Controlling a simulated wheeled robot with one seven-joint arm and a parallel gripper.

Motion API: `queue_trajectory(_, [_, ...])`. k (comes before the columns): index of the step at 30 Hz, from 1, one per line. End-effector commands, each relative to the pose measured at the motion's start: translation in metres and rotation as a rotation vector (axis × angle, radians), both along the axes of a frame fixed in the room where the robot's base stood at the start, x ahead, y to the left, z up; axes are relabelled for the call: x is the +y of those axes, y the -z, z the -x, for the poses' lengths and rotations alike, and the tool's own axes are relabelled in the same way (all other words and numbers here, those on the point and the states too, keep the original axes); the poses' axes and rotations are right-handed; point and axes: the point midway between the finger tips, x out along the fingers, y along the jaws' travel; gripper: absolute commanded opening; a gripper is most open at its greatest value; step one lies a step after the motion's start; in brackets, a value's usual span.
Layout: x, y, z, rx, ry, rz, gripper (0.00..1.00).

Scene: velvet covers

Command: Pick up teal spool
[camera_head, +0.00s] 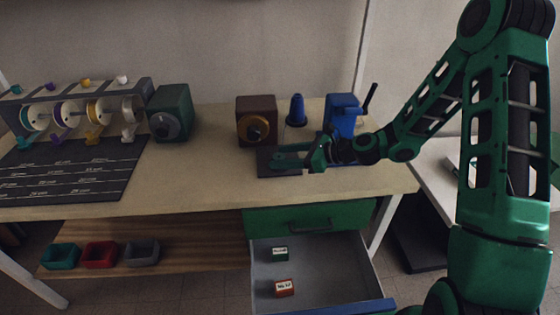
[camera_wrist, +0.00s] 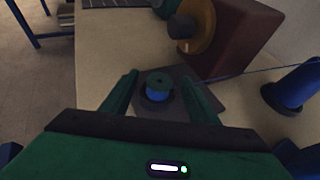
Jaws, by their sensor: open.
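A small spool (camera_wrist: 159,84) with a teal-green top, a dark centre hole and a blue side shows in the wrist view. It stands upright on a dark mat (camera_wrist: 218,92) on the bench. My gripper (camera_wrist: 160,76) is open, with one finger on each side of the spool and a visible gap to each. I cannot tell how far the fingertips are above the mat. In the head view my gripper (camera_head: 280,158) is low over the dark mat (camera_head: 264,166), and I cannot make out the spool there.
A brown box with a yellow dial (camera_head: 256,120) stands just behind the mat. A blue cone (camera_head: 297,110) and a blue cranked device (camera_head: 341,115) are near. A reel rack (camera_head: 148,90) and green box (camera_head: 172,112) stand left. An open drawer (camera_head: 320,262) is below.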

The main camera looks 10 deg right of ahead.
Motion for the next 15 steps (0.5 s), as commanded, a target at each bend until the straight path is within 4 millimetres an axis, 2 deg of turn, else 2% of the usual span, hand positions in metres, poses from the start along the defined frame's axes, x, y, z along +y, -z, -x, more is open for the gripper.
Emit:
queue_trajectory(5, [0.0005,0.0001,-0.0004,0.000,0.000,0.000,0.55])
queue_trajectory(7, [0.0004,0.0001,-0.0003,0.000,0.000,0.000,0.43])
queue_trajectory(11, [0.0003,0.0002,-0.0003,0.000,0.000,0.000,0.12])
queue_trajectory(15, [0.0002,0.0000,-0.0002,0.000,0.000,0.000,0.11])
